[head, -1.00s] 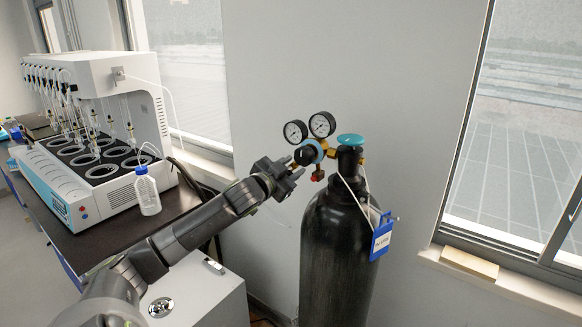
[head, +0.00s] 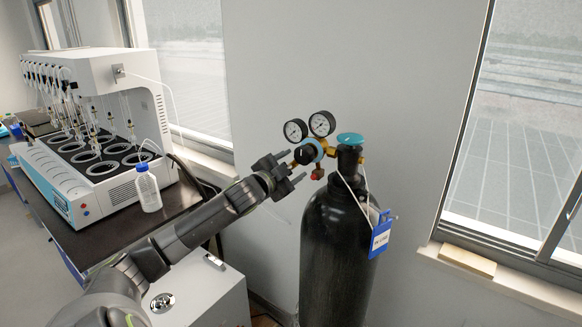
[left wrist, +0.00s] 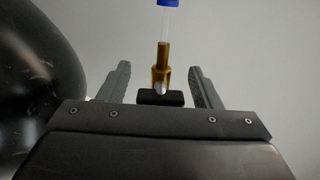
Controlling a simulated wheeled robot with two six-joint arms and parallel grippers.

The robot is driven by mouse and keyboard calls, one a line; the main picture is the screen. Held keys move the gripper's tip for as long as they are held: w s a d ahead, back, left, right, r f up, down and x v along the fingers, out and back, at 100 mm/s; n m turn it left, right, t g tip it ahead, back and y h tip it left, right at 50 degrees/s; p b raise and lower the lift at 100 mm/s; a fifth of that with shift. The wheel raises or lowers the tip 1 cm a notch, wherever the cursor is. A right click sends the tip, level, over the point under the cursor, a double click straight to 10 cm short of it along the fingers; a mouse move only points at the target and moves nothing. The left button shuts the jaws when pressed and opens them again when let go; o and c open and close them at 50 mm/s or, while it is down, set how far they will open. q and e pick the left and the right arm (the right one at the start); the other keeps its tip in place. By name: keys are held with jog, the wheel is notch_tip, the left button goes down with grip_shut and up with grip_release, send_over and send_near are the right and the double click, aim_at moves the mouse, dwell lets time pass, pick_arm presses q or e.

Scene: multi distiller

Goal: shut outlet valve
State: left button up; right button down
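The gas regulator (head: 313,150) sits on top of the black gas cylinder (head: 338,250), with a black knob (head: 304,154), brass fittings and a small red part (head: 317,174) below. I cannot tell for sure which part is the outlet valve. My left gripper (head: 296,170) is open just left of the regulator, its fingers pointing at it. In the left wrist view, a brass fitting with a pale rounded tip (left wrist: 161,75) shows between the open fingers of the left gripper (left wrist: 160,75), apart from both. My right gripper is out of view.
Two round gauges (head: 308,127) and a teal cylinder handwheel (head: 350,139) are close by. A blue tag (head: 380,238) hangs on the cylinder. At left, a white distiller (head: 125,85) and a bottle (head: 148,188) stand on a dark bench. A wall is behind.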

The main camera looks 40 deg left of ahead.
pick_arm(q)
jog(key=shift+s, duration=0.1)
jog(key=shift+s+f+b, duration=0.1)
jog(key=shift+s+b, duration=0.2)
jog(key=shift+s, duration=0.25)
jog(key=s+d+p, duration=0.2)
jog(key=s+p, duration=0.2)
jog(key=s, duration=1.2)
jog(key=shift+a, duration=0.1)
dwell(0.5)
